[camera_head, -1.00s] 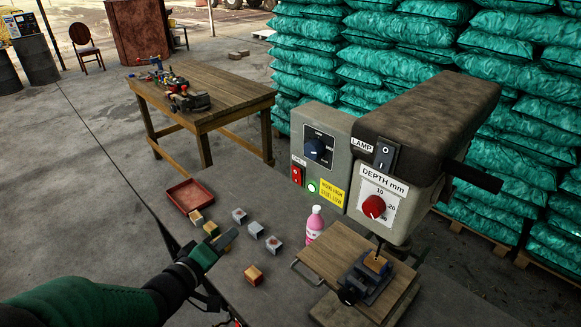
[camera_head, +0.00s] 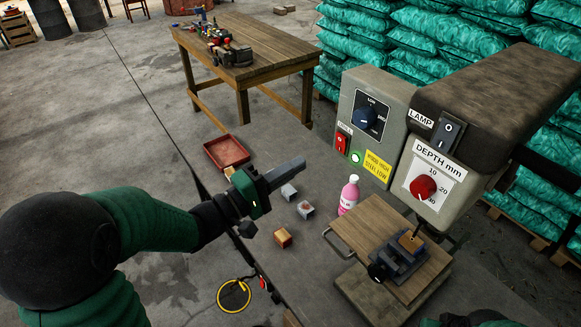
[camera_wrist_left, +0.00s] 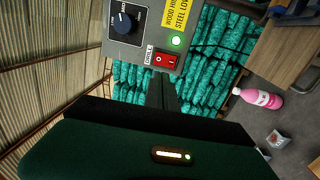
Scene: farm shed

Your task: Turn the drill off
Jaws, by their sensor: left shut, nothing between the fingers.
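The drill press has a grey control box (camera_head: 352,108) with a dial (camera_head: 368,117), a red switch (camera_head: 342,143) and a lit green lamp (camera_head: 356,157). In the left wrist view, the red switch (camera_wrist_left: 165,60) sits beside the label "DRILL", and the green lamp (camera_wrist_left: 176,41) glows. My left gripper (camera_head: 300,163) is shut and empty, left of the box and pointing toward it. In the left wrist view its fingers (camera_wrist_left: 162,92) appear just below the switch, apart from it. My right gripper does not show clearly.
A wooden block sits in a vise (camera_head: 400,258) under the drill head. A pink bottle (camera_head: 348,196), several small cubes (camera_head: 283,238) and a red tray (camera_head: 226,150) are on the bench. A lamp switch (camera_head: 447,132) and depth knob (camera_head: 423,187) are on the drill head.

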